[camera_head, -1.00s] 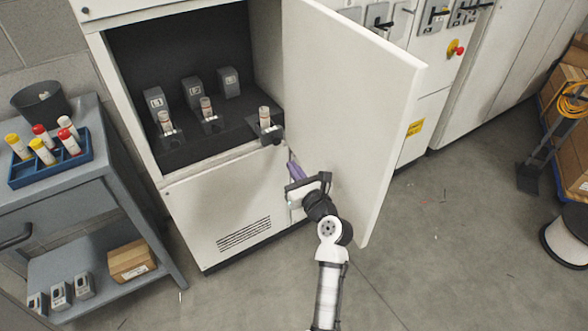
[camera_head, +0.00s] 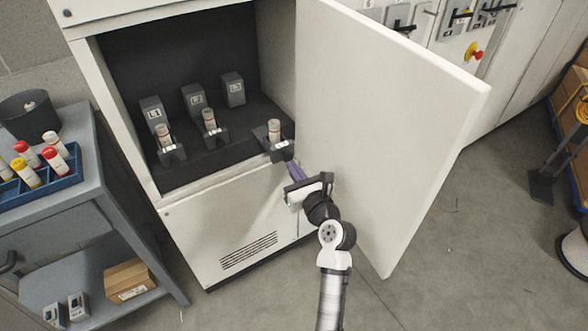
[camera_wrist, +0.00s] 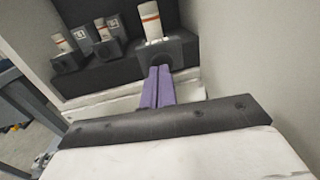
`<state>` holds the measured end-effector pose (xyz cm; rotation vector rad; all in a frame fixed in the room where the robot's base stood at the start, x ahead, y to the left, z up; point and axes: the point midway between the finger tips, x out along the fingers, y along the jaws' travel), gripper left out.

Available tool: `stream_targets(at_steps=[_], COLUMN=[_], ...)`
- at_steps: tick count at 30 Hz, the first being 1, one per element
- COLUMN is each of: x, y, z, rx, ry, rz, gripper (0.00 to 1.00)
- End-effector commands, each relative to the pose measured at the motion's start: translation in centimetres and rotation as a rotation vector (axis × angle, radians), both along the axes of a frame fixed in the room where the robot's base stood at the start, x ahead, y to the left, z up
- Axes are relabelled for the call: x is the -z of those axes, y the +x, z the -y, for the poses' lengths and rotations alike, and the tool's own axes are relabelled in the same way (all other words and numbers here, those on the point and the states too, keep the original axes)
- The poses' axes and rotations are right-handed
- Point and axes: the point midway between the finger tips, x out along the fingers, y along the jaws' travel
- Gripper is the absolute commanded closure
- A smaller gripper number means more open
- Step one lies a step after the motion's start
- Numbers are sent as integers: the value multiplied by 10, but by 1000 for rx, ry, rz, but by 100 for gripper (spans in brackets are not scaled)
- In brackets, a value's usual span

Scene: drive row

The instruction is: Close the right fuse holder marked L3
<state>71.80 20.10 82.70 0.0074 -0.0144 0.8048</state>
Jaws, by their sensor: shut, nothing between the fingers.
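The right fuse holder (camera_head: 278,147) is swung down open at the right of the cabinet's dark recess, with a pale fuse (camera_head: 274,129) standing in it. Its base block (camera_head: 233,89), with a small label too blurred to read, stands behind it. In the wrist view the holder (camera_wrist: 167,52) is straight ahead, with its fuse (camera_wrist: 150,20) upright. My gripper (camera_head: 297,172) is shut and empty, its purple fingers (camera_wrist: 158,86) pointing at the holder's front from just below. I cannot tell whether the tips touch it.
Two more open holders with fuses, left (camera_head: 170,151) and middle (camera_head: 213,132), stand in the recess. The open cabinet door (camera_head: 385,130) is close on my arm's right. A grey cart (camera_head: 95,180) with a blue fuse tray (camera_head: 62,183) stands left. Floor in front is clear.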

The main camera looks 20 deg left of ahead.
Motion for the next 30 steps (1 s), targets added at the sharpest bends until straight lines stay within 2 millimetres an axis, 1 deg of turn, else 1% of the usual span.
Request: stream_targets(at_steps=[20, 23, 26, 30], x=[-1, -2, -4, -6], y=[-2, 2, 9, 26], z=[1, -4, -13, -34], rx=[1, 1, 1, 0], ry=[-1, 0, 1, 1], rz=[1, 0, 0, -1], gripper=[100, 100, 100, 100])
